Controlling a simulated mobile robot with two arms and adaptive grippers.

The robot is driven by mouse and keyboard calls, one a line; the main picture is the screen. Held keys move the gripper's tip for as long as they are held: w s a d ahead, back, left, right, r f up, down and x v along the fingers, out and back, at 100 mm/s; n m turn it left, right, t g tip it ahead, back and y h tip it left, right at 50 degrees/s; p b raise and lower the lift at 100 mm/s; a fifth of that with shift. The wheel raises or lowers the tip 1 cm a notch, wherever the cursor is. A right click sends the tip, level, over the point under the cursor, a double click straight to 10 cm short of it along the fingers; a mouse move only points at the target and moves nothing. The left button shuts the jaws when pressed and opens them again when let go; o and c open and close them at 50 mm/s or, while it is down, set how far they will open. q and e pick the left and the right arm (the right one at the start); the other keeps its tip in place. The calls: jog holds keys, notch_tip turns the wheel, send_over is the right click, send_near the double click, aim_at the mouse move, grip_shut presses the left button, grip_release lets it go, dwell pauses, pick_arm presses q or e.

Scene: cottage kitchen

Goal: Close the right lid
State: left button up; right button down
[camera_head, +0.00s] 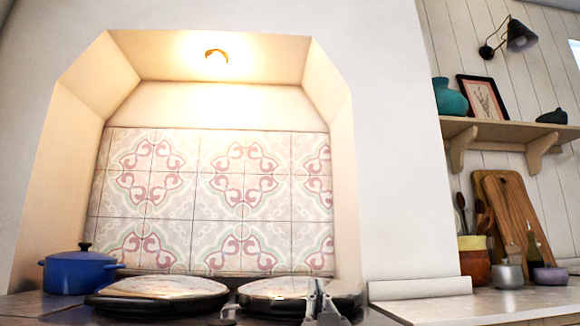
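The right lid (272,287) is a round, shiny dome with a dark rim, at the bottom middle of the head view. It lies flat, or nearly flat, on the range; I cannot tell whether its rim is fully seated. The left lid (160,287) lies flat beside it. My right gripper (318,299) is grey and stands at the front right of the right lid, overlapping its rim in the picture. I cannot tell whether it touches the lid or whether its fingers are apart.
A blue pot (78,273) stands left of the left lid. The tiled wall (215,200) of the alcove is behind the lids. On the right counter (480,304) are an orange-red pot (475,266), a grey cup (508,276) and cutting boards (505,215). A shelf (500,131) hangs above.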

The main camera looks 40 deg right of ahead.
jog(key=shift+w+d+f, duration=0.1)
jog(key=shift+w+f, duration=0.1)
jog(key=shift+f, duration=0.1)
jog(key=w+d+r+g+y+p, duration=0.2)
jog(key=w+r+p, duration=0.1)
jog(key=r+p, duration=0.6)
jog(key=w+d+r+g+y+p, duration=0.2)
jog(key=r+p, duration=0.7)
jog(key=p, duration=0.7)
jog(key=w+d+r+g+y+p, duration=0.2)
jog(key=w+d+r+g+p, duration=0.2)
jog(key=r+p, duration=0.5)
jog(key=p, duration=0.3)
jog(key=shift+r+y+p, duration=0.4)
jog(key=shift+a, duration=0.15)
